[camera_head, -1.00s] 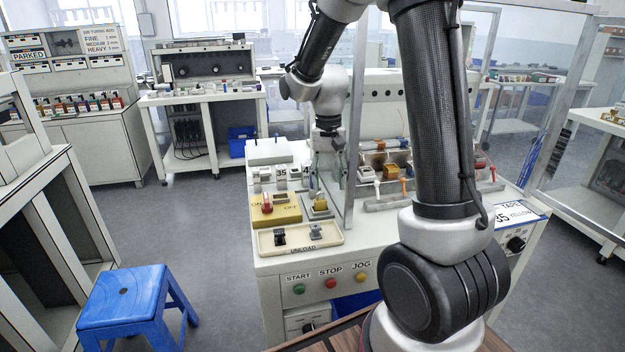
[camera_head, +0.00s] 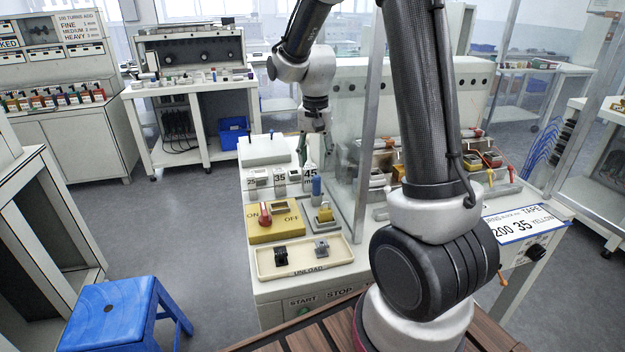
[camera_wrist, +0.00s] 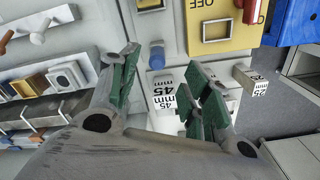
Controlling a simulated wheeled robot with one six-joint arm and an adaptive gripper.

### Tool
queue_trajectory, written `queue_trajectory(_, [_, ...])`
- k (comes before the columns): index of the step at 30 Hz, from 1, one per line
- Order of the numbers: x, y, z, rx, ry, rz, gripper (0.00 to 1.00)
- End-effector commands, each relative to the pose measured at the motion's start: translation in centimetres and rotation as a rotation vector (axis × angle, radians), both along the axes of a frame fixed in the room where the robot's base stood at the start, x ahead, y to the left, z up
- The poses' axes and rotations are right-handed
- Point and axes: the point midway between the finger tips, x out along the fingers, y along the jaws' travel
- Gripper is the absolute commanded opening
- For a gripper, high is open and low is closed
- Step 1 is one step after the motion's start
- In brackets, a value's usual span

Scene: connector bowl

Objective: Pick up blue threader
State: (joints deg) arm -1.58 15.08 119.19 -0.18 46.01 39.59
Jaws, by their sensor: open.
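A small upright blue cylinder (camera_head: 317,187), which I take to be the blue threader, stands on the workbench between the yellow padlock-like block (camera_head: 325,213) and the 45 mm block (camera_head: 309,176). In the wrist view its blue top (camera_wrist: 157,57) shows between the fingers, beside the 45 mm block (camera_wrist: 164,92). My gripper (camera_head: 309,152) hangs just behind and above it, pointing down. The wrist view shows my gripper (camera_wrist: 162,60) open and empty, its green-padded fingers apart. Whether the fingers are level with the cylinder I cannot tell.
A clear upright panel (camera_head: 368,130) stands close right of my gripper. A yellow ON/OFF box (camera_head: 274,232) and a cream UNLOAD tray (camera_head: 335,254) lie in front. A blue stool (camera_head: 110,315) stands front left.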

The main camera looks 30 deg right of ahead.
Motion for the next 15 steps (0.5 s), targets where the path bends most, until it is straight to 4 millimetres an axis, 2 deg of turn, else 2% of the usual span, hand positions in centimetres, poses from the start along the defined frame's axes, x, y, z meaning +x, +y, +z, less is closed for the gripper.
queue_trajectory(5, [0.1,0.0,-1.0,0.0,-0.001,-0.012,0.48])
queue_trajectory(15, [-0.2,-0.6,-5.8,0.0,0.001,-0.012,0.48])
